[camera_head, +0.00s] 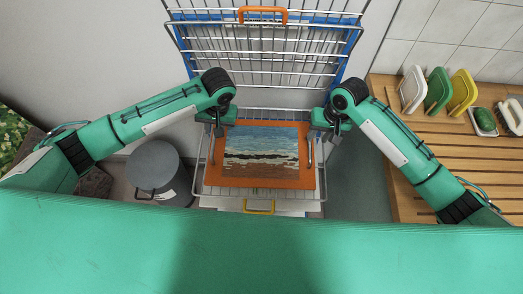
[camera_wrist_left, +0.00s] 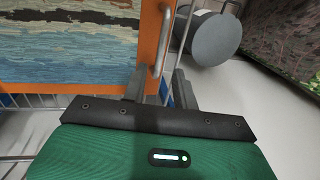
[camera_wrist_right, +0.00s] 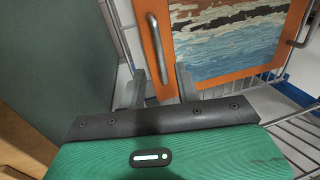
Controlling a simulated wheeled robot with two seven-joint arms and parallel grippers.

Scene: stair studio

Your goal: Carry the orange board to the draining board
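The orange board (camera_head: 262,182), with a blue and brown seascape on it, lies in a wire trolley (camera_head: 322,190). A metal handle stands on each side: the left handle (camera_wrist_left: 162,45) and the right handle (camera_wrist_right: 156,50). My left gripper (camera_head: 218,130) is open near the left handle, which appears between its fingers (camera_wrist_left: 160,90) in the left wrist view. My right gripper (camera_head: 334,134) is open, slightly outside the right handle, which shows between its fingers (camera_wrist_right: 160,88) in the right wrist view. Neither gripper is closed on a handle. The slatted wooden draining board (camera_head: 455,145) is at the right.
White, green and yellow dishes (camera_head: 438,90) stand at the draining board's back, with a green item in a small tray (camera_head: 484,122) beside them. A grey bin (camera_head: 154,167) stands left of the trolley. The trolley's raised wire back (camera_head: 262,50) rises behind the board.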

